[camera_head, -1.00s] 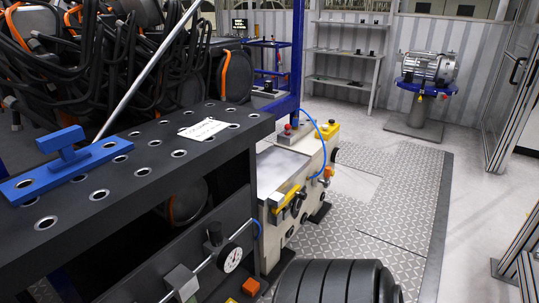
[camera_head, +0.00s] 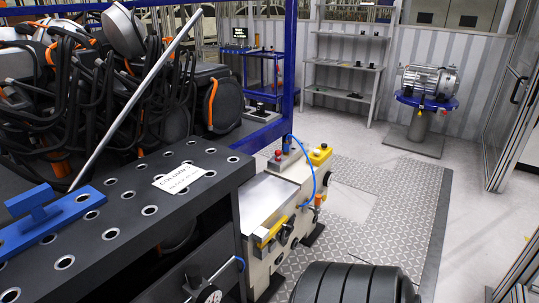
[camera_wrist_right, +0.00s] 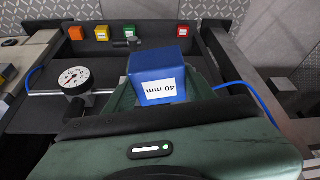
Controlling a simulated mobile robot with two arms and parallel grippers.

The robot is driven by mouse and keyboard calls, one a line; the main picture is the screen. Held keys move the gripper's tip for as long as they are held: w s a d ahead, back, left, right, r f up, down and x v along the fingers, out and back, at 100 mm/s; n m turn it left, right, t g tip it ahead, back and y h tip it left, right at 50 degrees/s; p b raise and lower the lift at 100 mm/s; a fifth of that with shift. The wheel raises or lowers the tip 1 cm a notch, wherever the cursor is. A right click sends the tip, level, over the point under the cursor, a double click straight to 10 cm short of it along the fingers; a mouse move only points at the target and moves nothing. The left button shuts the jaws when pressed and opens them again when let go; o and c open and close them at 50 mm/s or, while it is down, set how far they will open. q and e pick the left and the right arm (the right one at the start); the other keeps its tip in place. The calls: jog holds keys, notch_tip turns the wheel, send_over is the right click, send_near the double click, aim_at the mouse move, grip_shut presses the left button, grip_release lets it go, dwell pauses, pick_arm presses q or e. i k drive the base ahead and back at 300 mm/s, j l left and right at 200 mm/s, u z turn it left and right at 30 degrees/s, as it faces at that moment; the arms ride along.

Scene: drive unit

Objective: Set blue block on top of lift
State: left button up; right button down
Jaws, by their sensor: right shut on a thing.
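The blue block (camera_wrist_right: 156,82) with a white "40 mm" label is in the right wrist view. My right gripper (camera_wrist_right: 165,75) is shut on it, with dark green fingers on both sides. The head view does not show the block or either gripper. I cannot tell for sure which part is the lift; a beige machine (camera_head: 262,222) with a bare metal top stands beyond the black perforated table (camera_head: 120,205).
A blue plate with a raised handle (camera_head: 52,220) and a white card (camera_head: 180,178) lie on the table. In the right wrist view are a dial gauge (camera_wrist_right: 73,77) and small orange (camera_wrist_right: 76,33), yellow (camera_wrist_right: 101,32), green (camera_wrist_right: 129,31) and red (camera_wrist_right: 183,31) blocks.

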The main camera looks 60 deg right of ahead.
aim_at(259, 200)
jog(key=l, duration=0.5)
jog(key=i+l+z, duration=0.1)
jog(key=l, duration=0.4)
jog(key=l+z, duration=0.1)
jog(key=l, duration=0.4)
jog(key=i+l, duration=0.1)
jog(key=l, duration=0.4)
jog(key=i+l+z, duration=0.1)
jog(key=l, duration=0.35)
jog(key=i+l, duration=0.1)
jog(key=l, duration=0.4)
jog(key=i+l+z, duration=0.1)
jog(key=l, duration=0.4)
